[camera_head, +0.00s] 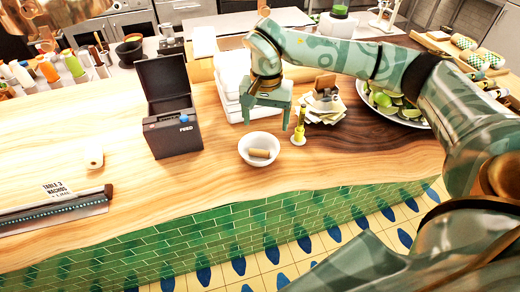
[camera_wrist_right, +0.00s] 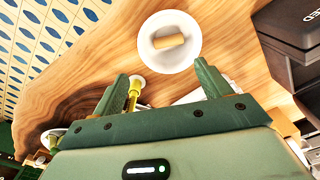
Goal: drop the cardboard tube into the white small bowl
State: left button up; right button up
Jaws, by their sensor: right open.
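The white small bowl (camera_head: 246,143) stands on the wooden counter, near its front edge. The tan cardboard tube (camera_head: 260,153) lies on its side inside the bowl. In the right wrist view the tube (camera_wrist_right: 169,41) also lies within the bowl (camera_wrist_right: 148,61). My right gripper (camera_head: 266,117) is open and empty, above and behind the bowl, apart from it. Its two green fingers (camera_wrist_right: 163,82) show spread in the right wrist view, with nothing between them but the counter and part of a yellow-green item behind.
A yellow-green candlestick-like item (camera_head: 299,130) stands just right of the bowl. A dark open box (camera_head: 174,133) stands to the left. White stacked trays (camera_head: 229,97) and a pile of cards (camera_head: 323,108) are behind. A lime platter (camera_head: 401,119) is at right.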

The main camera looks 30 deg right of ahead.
notch_tip(320, 180, up, 9)
jog(key=shift+p, duration=0.3)
jog(key=shift+a+f, duration=0.1)
